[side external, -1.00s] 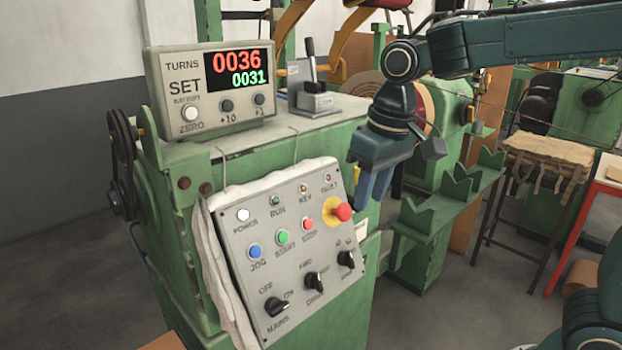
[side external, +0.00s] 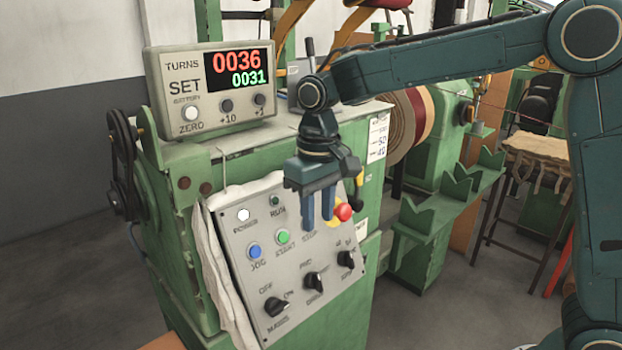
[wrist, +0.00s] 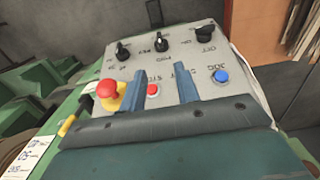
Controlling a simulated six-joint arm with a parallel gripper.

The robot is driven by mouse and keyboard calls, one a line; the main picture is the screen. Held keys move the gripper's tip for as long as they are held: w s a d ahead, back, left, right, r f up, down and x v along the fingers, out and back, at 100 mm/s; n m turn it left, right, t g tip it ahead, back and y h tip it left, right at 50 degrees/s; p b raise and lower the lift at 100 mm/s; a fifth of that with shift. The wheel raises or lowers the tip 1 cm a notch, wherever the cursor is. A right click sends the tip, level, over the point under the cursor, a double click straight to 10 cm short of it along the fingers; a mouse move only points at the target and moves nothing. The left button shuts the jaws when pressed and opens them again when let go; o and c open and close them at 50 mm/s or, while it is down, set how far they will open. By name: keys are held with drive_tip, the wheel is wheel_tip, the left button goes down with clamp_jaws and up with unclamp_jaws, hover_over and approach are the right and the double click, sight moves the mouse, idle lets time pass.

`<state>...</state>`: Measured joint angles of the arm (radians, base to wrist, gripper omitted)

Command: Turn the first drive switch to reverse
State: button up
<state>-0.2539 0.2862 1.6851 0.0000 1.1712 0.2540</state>
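The sloped grey control panel (side external: 240,215) carries three black rotary switches along its lower edge. The middle switch (side external: 315,281) has a label above it that looks like FWD; the label below is too small to read surely. It also shows in the wrist view (wrist: 162,42). The right switch (side external: 346,259) shows in the wrist view (wrist: 123,50) too. The left switch, marked MAINS (side external: 275,306), has OFF and ON labels. My gripper (side external: 318,225) is empty, its two fingers apart, pointing down above the middle switch, near the emergency stop. In the wrist view a gap shows between its fingers (wrist: 158,90).
A red emergency-stop button (side external: 343,211) on a yellow base lies just right of my fingers. Blue (side external: 254,251) and green (side external: 283,237) buttons sit left of them; the red stop button (wrist: 152,89) shows between them in the wrist view. The turns counter (side external: 210,90) stands on top.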

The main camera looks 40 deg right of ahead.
sight(317, 273)
wheel_tip(317, 273, down, 13)
drive_tip(key=shift+f, duration=0.15)
idle(0.5)
